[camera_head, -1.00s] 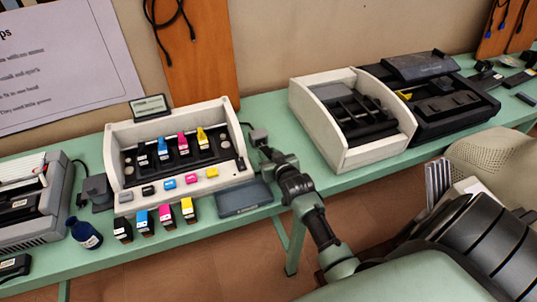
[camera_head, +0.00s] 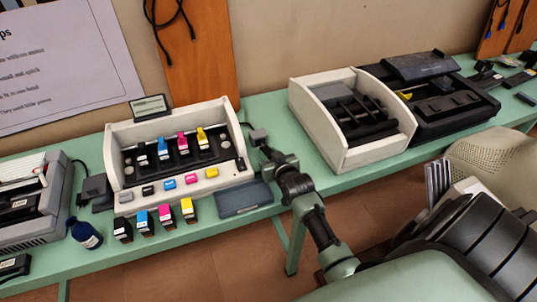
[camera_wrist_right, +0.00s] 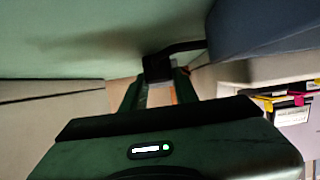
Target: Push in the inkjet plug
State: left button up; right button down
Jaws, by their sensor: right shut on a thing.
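The inkjet printer (camera_head: 178,150) is an open white-framed unit on the green bench, with coloured cartridges in its dark carriage. The inkjet plug (camera_head: 258,136) is a small dark grey block just off the printer's right side, with a cable running towards the printer. My right gripper (camera_head: 264,149) is at the plug, shut on it. In the right wrist view the plug (camera_wrist_right: 157,68) sits between the fingertips, with its dark cable going off to the right. Whether the plug is seated in a socket is hidden. My left gripper is not in view.
Several ink cartridges (camera_head: 165,219) and a dark blue bottle (camera_head: 86,234) stand in front of the printer. A flat grey-blue tray (camera_head: 244,197) lies at the bench's front edge, beside my right arm. A second white-framed machine (camera_head: 349,158) stands right.

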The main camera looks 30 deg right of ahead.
aim_at(265, 148)
dwell(0.3)
jog(key=w, duration=0.1)
jog(key=w+b, duration=0.1)
jog(key=shift+w+d, duration=0.35)
jog(key=shift+w, duration=0.05)
jog(key=shift+w+d, duration=0.1)
jog(key=shift+w, duration=0.1)
jog(key=shift+r, duration=0.1)
jog(key=c, duration=1.5)
grip_release()
jog(key=o, duration=0.4)
jog(key=shift+w, duration=0.15)
